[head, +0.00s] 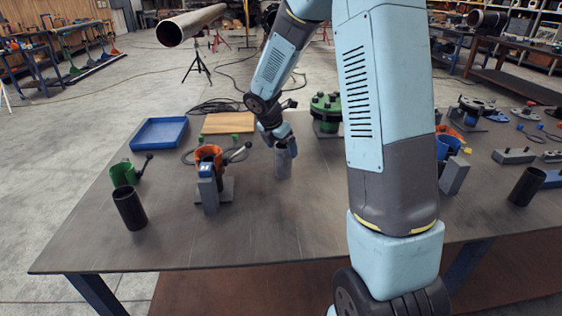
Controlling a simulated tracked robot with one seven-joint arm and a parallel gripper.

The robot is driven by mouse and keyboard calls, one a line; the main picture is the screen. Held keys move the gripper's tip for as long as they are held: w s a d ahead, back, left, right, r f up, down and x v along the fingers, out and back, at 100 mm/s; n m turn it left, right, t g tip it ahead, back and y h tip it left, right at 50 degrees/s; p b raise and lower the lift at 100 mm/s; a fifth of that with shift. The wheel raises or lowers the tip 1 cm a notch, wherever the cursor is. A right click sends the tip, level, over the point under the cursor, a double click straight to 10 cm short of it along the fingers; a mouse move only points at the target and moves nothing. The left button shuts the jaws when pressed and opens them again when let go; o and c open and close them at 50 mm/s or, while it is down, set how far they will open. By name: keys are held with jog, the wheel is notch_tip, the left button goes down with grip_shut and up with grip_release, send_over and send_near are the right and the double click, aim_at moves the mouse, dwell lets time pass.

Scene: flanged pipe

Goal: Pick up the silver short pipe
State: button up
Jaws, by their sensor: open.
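A short silver-grey pipe (283,165) stands upright on the table (255,235), near its middle. My gripper (287,152) is at the end of my light blue arm, pointing down at the top of this pipe. The gripper is open. Its fingers are small and dark in the head view, and I cannot tell whether they are around the pipe or just above it. The upper end of the pipe is partly hidden by the gripper.
An orange and grey clamp fixture (208,175) stands left of the pipe. A black cup (130,209), a green holder (123,173) and a blue tray (159,133) are farther left. A green flanged part (325,112) stands behind. The table front is clear.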

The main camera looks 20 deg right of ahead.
jog(key=x, duration=0.4)
jog(key=shift+d+f, duration=0.15)
jog(key=shift+f, duration=0.2)
jog(key=c, duration=1.3)
